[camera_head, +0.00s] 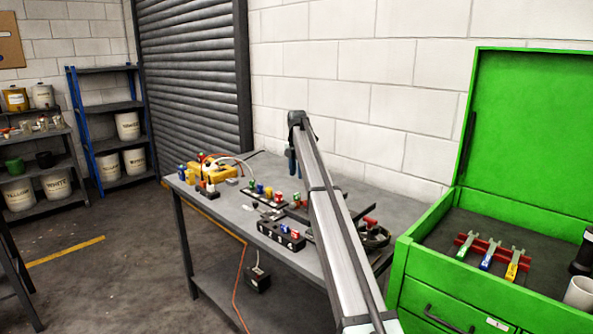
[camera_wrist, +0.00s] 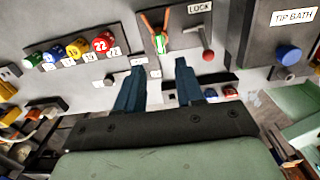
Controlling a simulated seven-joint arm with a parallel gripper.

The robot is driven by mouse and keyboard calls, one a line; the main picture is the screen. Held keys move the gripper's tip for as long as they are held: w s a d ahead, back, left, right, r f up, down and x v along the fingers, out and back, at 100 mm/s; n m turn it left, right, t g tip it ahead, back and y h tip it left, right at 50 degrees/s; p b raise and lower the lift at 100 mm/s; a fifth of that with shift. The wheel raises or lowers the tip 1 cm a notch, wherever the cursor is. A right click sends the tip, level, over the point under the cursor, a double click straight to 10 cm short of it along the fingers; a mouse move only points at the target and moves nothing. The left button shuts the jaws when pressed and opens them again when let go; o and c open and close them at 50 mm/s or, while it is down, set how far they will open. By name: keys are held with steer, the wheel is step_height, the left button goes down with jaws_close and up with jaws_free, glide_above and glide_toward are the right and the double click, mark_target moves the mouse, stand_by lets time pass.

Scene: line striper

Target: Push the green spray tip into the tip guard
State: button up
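In the wrist view, a small green and white piece (camera_wrist: 161,40), which looks like the green spray tip, sits between two orange prongs that look like the tip guard (camera_wrist: 167,18) on a dark plate. I cannot tell how deep it sits. My gripper (camera_wrist: 160,66) has its two dark blue fingers apart with nothing held between them. The fingertips are just short of the plate in the picture, on either side of the green piece. In the head view my gripper (camera_head: 291,160) hangs above the bench; the guard cannot be made out there.
A red-knobbed lever (camera_wrist: 208,54) beside the LOCK label stands right of the guard. A rack of green, blue, yellow and red caps (camera_wrist: 77,47) is at left. A tip bath with a blue knob (camera_wrist: 288,54) is at right. A green tool chest (camera_head: 440,270) borders the bench (camera_head: 228,207).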

steer(key=shift+f, duration=4.6)
steer(key=shift+c, duration=0.4)
jaws_close()
